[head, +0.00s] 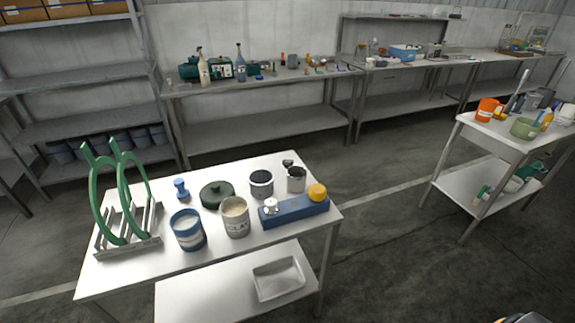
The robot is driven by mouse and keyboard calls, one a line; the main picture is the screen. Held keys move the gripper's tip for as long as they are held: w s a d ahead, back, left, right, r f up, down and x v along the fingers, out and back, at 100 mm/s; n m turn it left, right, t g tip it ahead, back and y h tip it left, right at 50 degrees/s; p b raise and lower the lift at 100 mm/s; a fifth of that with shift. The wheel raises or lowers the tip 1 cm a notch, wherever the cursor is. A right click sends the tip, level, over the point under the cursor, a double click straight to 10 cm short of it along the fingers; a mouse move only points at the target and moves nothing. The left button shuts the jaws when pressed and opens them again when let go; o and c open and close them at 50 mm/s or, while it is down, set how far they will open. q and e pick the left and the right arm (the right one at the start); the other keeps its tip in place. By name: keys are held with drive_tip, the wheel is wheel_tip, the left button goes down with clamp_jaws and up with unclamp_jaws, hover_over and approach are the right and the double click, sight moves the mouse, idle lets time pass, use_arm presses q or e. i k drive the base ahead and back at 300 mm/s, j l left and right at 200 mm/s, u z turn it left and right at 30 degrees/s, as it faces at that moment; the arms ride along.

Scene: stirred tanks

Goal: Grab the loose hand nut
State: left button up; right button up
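No part that I can name for sure as the loose hand nut stands out. On the near white table (170,262), a long blue block (296,215) carries a round yellow knob (317,192) at its right end and a small silver-white knobbed piece (271,205) at its left. A small blue knob-shaped piece (181,188) stands alone at the back, left of a dark green round lid (215,194). A small dark piece (288,163) is at the back edge, too small to make out. Neither of my grippers shows.
A pot marked CLAY (236,222), a blue-banded pot (187,236), a dark-topped pot (261,186) and a grey pot (296,182) crowd the tabletop. A rack with green rings (126,240) stands left. A white tray (279,281) lies on the lower shelf. Open floor separates the right-hand table (480,139).

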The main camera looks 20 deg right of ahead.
sight(286, 164)
drive_tip(key=i+l+u, duration=0.3)
drive_tip(key=l, duration=0.4)
drive_tip(key=l+u, duration=0.25)
drive_tip(key=l, duration=0.4)
drive_tip(key=i+l+u, duration=0.1)
drive_tip(key=l+u, duration=0.2)
drive_tip(key=l, duration=0.45)
